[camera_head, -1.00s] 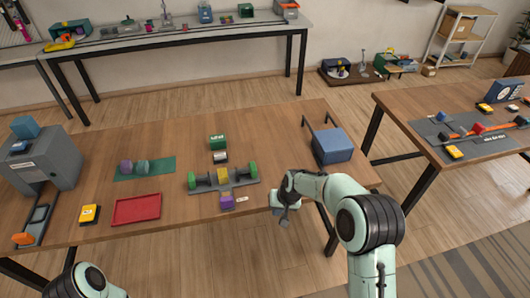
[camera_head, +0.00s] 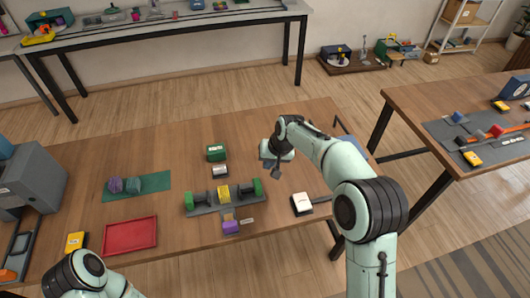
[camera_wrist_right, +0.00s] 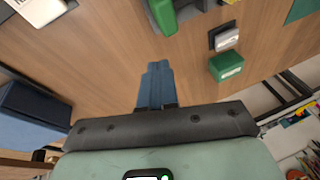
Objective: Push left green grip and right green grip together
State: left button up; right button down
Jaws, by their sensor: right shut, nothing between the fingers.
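The left green grip (camera_head: 189,200) and right green grip (camera_head: 258,187) stand at opposite ends of a grey fixture (camera_head: 222,208) on the wooden table. They are apart, with dark cylinders and a yellow block (camera_head: 223,193) between them. My right gripper (camera_head: 275,171) is to the right of the right green grip, slightly farther back and not touching it. Its fingers (camera_wrist_right: 155,85) are shut and empty in the right wrist view, where a green grip (camera_wrist_right: 163,16) shows beyond the tips. My left arm shows at the bottom left; its gripper is out of view.
Behind the fixture are a green box (camera_head: 216,153) and a small white-topped box (camera_head: 219,171). A purple block (camera_head: 231,227) sits in front. A white-topped item (camera_head: 301,203) lies to the right. A red tray (camera_head: 130,236) is at left. A blue box (camera_wrist_right: 30,112) is partly hidden by my arm.

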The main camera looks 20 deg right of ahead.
pick_arm(q)
jog(key=s+f+b, duration=0.3)
jog(key=f+b, duration=0.2)
jog(key=f, duration=0.1)
pick_arm(e)
jog(key=f, duration=0.5)
jog(key=s+f, duration=0.1)
jog(key=f, duration=0.1)
jog(key=shift+f, duration=0.2)
pick_arm(q)
jog(key=r+p, duration=0.1)
jog(key=r, duration=0.1)
jog(key=w+r+p, duration=0.1)
jog(key=r+p, duration=0.1)
jog(key=shift+w+r+p, duration=0.2)
jog(key=shift+p, duration=0.1)
pick_arm(e)
notch_tip(320, 180, up, 5)
jog(key=shift+w+r, duration=0.1)
jog(key=shift+r, duration=0.05)
pick_arm(q)
grip_shut()
dwell(0.5)
